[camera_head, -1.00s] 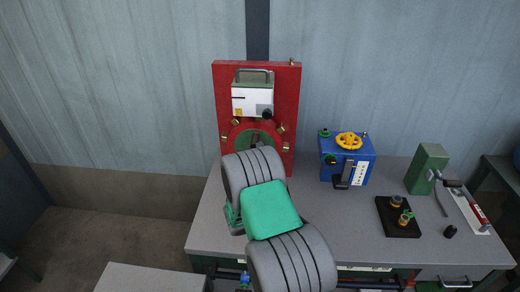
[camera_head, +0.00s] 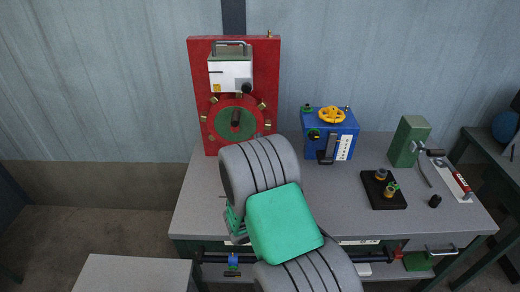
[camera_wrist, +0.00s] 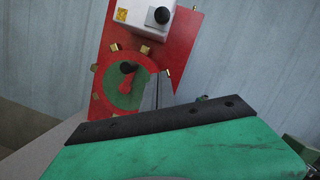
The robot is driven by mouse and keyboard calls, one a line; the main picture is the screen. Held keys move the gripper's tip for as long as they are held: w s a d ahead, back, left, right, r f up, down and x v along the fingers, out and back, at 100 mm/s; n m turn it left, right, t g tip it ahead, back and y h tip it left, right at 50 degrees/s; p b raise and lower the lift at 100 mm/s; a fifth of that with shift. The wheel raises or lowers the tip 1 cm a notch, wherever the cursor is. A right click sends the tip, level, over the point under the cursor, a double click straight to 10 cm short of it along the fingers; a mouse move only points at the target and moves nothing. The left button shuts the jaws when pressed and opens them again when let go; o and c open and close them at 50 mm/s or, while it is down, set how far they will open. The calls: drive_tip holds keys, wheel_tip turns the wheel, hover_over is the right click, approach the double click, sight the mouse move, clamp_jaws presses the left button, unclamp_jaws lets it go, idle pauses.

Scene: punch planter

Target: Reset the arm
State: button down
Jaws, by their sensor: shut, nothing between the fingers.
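My arm shows in the head view as thick grey segments with a green cover, reaching over the left part of the grey table. In the head view my gripper is mostly hidden behind the arm. In the wrist view the thin grey fingers of my gripper (camera_wrist: 158,92) are together and hold nothing. They appear in front of the red panel (camera_wrist: 182,50), beside its green round dial; whether they touch it I cannot tell. In the head view the red panel (camera_head: 201,75) stands upright at the back left of the table, with the dial (camera_head: 235,122) in plain sight.
A blue box with a yellow handwheel (camera_head: 330,134) stands right of the panel. Further right are a black plate with knobs (camera_head: 384,190), a green block (camera_head: 408,141) and a lever tool (camera_head: 452,178). A grey surface (camera_head: 130,274) is at lower left. Bare tabletop lies right of my arm.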

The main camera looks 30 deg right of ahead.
drive_tip(key=shift+s+a, duration=0.1)
drive_tip(key=shift+s, duration=0.25)
idle(0.3)
